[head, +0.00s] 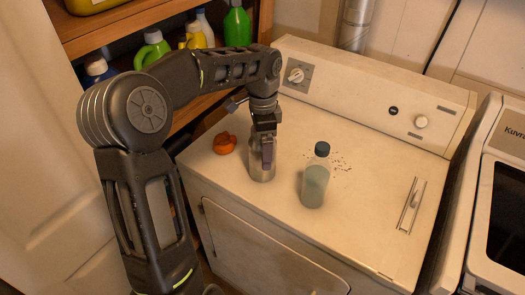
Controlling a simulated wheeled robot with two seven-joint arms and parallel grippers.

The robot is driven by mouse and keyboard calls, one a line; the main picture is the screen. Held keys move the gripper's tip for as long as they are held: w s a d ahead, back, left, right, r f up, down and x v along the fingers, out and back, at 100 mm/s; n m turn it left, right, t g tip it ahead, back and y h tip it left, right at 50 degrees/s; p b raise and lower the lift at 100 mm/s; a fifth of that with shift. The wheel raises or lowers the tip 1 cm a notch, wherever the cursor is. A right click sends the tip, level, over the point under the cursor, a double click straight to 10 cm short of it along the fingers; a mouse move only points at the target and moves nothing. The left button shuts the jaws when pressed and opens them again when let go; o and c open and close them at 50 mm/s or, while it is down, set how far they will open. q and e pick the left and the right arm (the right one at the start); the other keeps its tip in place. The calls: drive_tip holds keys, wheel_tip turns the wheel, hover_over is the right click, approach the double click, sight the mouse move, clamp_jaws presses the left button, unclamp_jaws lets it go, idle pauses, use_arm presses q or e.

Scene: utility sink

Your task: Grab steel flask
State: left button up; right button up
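The steel flask (262,172) stands upright on top of the white dryer, left of a bottle with a dark cap. My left gripper (266,152) points straight down over the flask. A finger overlaps the flask's upper part, and the gripper hides its top. I cannot tell whether the fingers press on the flask or stand apart from it. My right gripper is not in view.
A pale green bottle (315,178) with a dark cap stands close right of the flask. An orange lump (224,143) lies to the left. Dark specks lie behind the bottle. The dryer top (365,180) is mostly clear to the right. Shelves (110,35) hold several bottles.

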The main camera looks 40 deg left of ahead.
use_arm(q)
drive_tip(key=shift+f, duration=0.5)
drive_tip(key=shift+c, duration=0.5)
drive_tip(key=shift+r, duration=0.1)
drive_tip(key=c, duration=1.9)
